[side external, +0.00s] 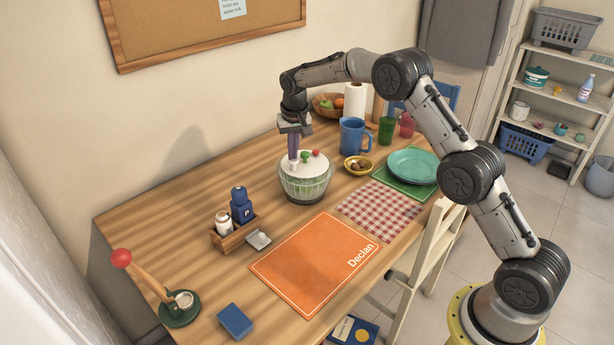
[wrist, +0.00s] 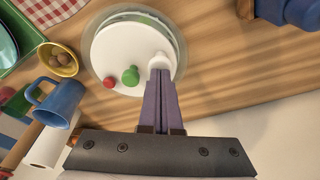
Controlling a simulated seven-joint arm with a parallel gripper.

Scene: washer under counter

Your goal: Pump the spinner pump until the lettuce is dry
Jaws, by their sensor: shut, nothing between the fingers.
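The salad spinner (side external: 304,190) stands on the wooden table, a clear bowl with green showing through its side, probably lettuce. Its white lid (wrist: 108,48) carries a green knob (wrist: 131,75), a small red knob (wrist: 109,83) and a white pump knob (wrist: 160,61) near the rim. My gripper (side external: 293,157) points down over the lid's left part in the side view. Its purple fingers are shut with nothing between them. In the wrist view the fingertips (wrist: 160,72) are at the white pump knob and partly cover it; I cannot tell whether they touch it.
A blue mug (side external: 353,137), a small yellow bowl (side external: 357,166) and teal plates (side external: 411,166) stand to the right. A wooden caddy (side external: 234,232) with bottles stands front left. An orange placemat (side external: 314,264) lies flat in front.

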